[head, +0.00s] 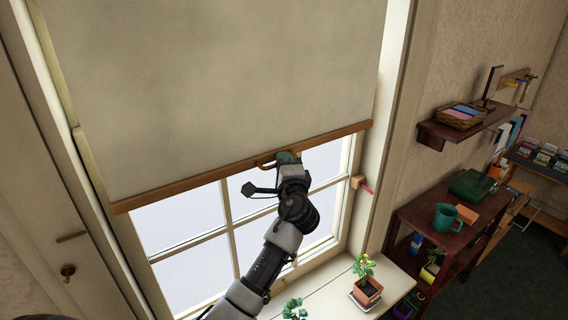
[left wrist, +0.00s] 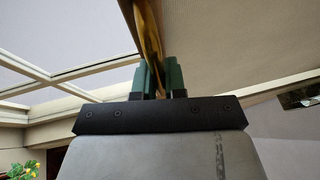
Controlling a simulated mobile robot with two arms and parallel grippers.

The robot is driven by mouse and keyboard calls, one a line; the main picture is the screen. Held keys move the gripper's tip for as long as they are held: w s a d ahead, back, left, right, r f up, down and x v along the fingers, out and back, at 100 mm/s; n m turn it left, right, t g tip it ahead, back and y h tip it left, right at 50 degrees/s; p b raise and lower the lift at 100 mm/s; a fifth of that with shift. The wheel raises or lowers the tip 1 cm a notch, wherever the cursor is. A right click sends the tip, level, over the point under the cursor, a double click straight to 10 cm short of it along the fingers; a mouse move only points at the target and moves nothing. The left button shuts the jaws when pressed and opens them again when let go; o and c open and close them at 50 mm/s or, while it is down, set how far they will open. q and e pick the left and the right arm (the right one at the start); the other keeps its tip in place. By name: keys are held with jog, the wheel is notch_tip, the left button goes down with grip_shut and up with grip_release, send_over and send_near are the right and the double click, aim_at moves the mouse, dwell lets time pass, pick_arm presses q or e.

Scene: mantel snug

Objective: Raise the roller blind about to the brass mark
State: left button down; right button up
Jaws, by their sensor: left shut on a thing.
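The beige roller blind (head: 225,80) hangs over the upper part of the window, with a wooden bar (head: 190,182) along its bottom edge. A brass pull (head: 265,161) sits at the bar's middle. My left gripper (head: 285,157) is at this pull. In the left wrist view its green fingers (left wrist: 160,80) are shut on the brass pull (left wrist: 149,35). The gripper hides part of the pull in the head view. A thin brownish strip (head: 72,237) shows on the left casing, below the bar's level; I cannot tell if it is the brass mark. My right gripper is not in view.
Window panes (head: 190,215) show below the blind. A brass hook (head: 68,271) is on the left casing; a small wooden block with a red piece (head: 358,183) is at right. A potted plant (head: 367,288) stands on the sill (head: 325,299). Shelves (head: 445,128) line the right wall.

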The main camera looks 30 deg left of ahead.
pick_arm(q)
jog(key=c, duration=1.2)
grip_release()
jog(key=b+v, duration=0.4)
jog(key=v, duration=0.7)
jog(key=shift+w, duration=0.1)
